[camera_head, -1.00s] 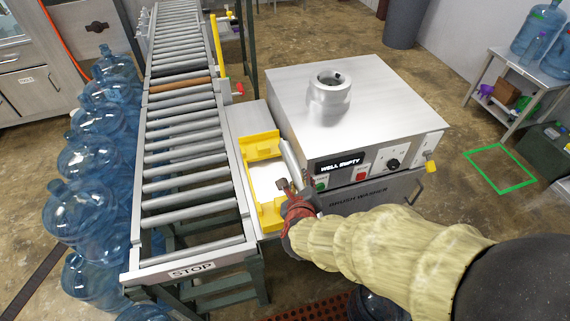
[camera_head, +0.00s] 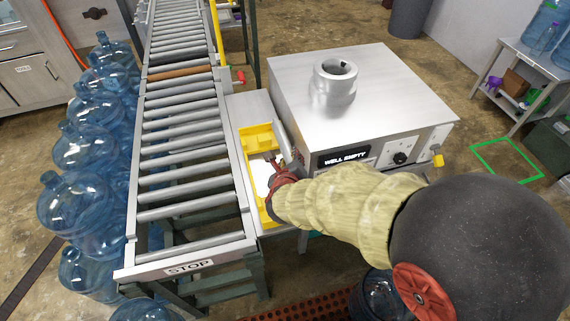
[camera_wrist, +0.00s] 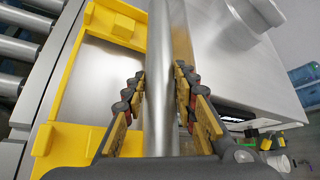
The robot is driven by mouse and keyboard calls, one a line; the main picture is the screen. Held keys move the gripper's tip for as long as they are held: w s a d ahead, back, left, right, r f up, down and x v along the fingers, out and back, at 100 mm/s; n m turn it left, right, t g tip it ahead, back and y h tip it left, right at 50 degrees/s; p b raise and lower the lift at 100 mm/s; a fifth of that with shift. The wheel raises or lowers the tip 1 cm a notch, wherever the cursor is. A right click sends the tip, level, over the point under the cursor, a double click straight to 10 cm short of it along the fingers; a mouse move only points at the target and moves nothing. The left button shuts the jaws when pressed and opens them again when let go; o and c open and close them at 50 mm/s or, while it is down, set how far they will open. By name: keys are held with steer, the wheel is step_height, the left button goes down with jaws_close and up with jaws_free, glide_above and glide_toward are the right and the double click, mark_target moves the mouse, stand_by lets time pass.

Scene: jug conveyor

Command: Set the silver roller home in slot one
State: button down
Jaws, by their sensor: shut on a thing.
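The silver roller (camera_wrist: 167,90) is gripped between the fingers of my gripper (camera_wrist: 166,100) and runs lengthwise through the wrist view. In the head view the roller (camera_head: 283,145) stands out beyond my gripper (camera_head: 272,163), above the right side of a yellow-edged tray (camera_head: 247,170). Whether the roller touches the tray is unclear. The roller conveyor (camera_head: 236,200) lies to the left, with its row of grey rollers and a STOP label at the near end. A wider gap shows between its last two near rollers. No slot number is readable.
The brush washer (camera_head: 380,90), a steel box with a round collar (camera_head: 335,82) on top, stands right of the tray. Blue jugs (camera_head: 75,205) line the conveyor's left side. A brown roller (camera_head: 180,72) sits farther up. A green floor outline (camera_head: 505,160) is at the right.

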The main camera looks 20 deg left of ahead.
mark_target(285, 156)
steer(key=w+a+f, duration=0.1)
steer(key=w+a+f+b, duration=0.1)
steer(key=w+f, duration=0.1)
steer(key=w+f+b, duration=0.1)
steer(key=w+f, duration=0.1)
steer(key=shift+w+a+f, duration=0.2)
steer(key=shift+a, duration=0.2)
steer(key=shift+w+a+f+b, duration=0.2)
steer(key=shift+f+b, duration=0.3)
steer(key=shift+f, duration=0.45)
steer(key=shift+w+a+f+b, duration=0.1)
steer(key=shift+w+f+b, duration=0.25)
steer(key=shift+f, duration=0.6)
steer(key=shift+s+d, duration=0.1)
steer(key=shift+f+b, duration=0.15)
steer(key=shift+b, duration=0.15)
steer(key=c, duration=1.4)
jaws_free()
steer(key=shift+p, duration=0.55)
steer(key=p+v, duration=0.1)
steer(key=v, duration=0.3)
steer(key=f+p+v, duration=0.1)
steer(key=v, duration=0.2)
steer(key=shift+s+d+r, duration=0.2)
steer(key=shift+s+r, duration=0.05)
steer(key=shift+s, duration=0.3)
